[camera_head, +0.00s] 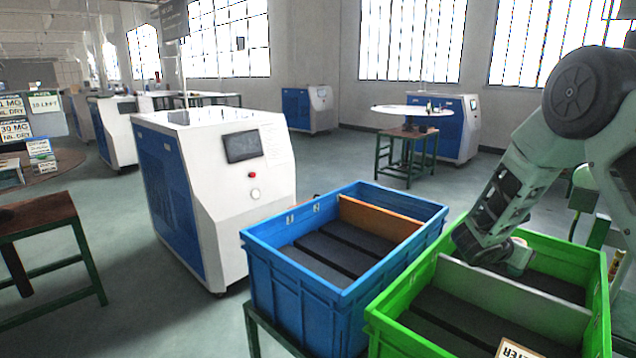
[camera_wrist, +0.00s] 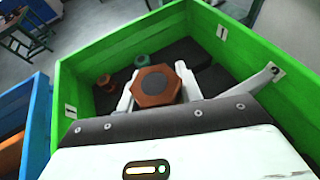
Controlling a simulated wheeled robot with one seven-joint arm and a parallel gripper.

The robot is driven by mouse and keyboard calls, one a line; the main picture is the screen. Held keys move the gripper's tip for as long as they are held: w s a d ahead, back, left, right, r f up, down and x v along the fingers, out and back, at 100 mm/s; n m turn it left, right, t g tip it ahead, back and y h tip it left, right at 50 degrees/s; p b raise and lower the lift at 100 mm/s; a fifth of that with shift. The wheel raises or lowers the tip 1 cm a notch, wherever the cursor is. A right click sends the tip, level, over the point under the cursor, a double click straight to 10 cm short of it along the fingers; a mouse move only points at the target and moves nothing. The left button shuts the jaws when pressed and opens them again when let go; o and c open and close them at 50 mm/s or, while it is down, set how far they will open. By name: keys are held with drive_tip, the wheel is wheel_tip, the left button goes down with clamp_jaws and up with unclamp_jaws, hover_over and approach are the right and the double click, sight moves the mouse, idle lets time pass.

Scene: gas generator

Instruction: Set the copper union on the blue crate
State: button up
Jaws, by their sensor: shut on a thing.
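My gripper (camera_wrist: 157,88) is shut on a copper-brown hexagonal piece with a dark round centre, which looks like the copper union (camera_wrist: 155,80). Its two white fingers lie on either side of the piece. In the head view my gripper (camera_head: 515,258) is low inside the far part of the green crate, and the union cannot be made out there. The blue crate (camera_head: 300,290) stands to the left of the green crate, with an orange divider and a dark, empty-looking floor. Its edge also shows at the left of the wrist view (camera_wrist: 38,120).
The green crate (camera_head: 396,345) has a grey divider (camera_head: 500,295) and a label card (camera_head: 515,349) at the front. A smaller copper piece (camera_wrist: 104,82) and a green ring (camera_wrist: 144,60) lie in it. A white-and-blue machine (camera_head: 215,190) stands behind the blue crate.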

drive_tip(key=s+a+f+n+t+y, duration=0.1)
drive_tip(key=s+a+n+t+y, duration=0.3)
drive_tip(key=a, duration=0.6)
drive_tip(key=s+a+f+n+t+y, duration=0.2)
drive_tip(key=s+a+n+t+y, duration=0.2)
drive_tip(key=a, duration=0.7)
drive_tip(key=shift+f+n+y, duration=0.25)
drive_tip(key=shift+n+y, duration=0.05)
drive_tip(key=shift+n, duration=0.9)
